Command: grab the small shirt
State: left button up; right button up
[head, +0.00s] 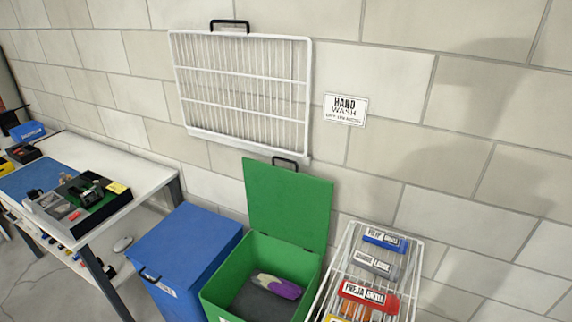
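No garment that I can clearly tell as a shirt is in view. A white wire rack (343,259) at the lower right holds several folded packs with white labels. A red pack (350,299) has a label that seems to read "TREJA SMALL". A blue pack (371,242) at the back has a label that also seems to end in "SMALL". A grey pack (362,271) between them seems to be marked "LARGE". A yellow pack is cut off at the bottom edge. Neither of my grippers is in view.
A green bin (222,286) stands open, lid (288,205) against the wall, with a purple and beige item (280,284) inside. A blue bin (190,242) is closed beside it. A white table (128,166) with trays is at left. A wire grille (243,90) hangs above.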

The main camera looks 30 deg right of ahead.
aim_at(372, 298)
jog(key=z, duration=1.55)
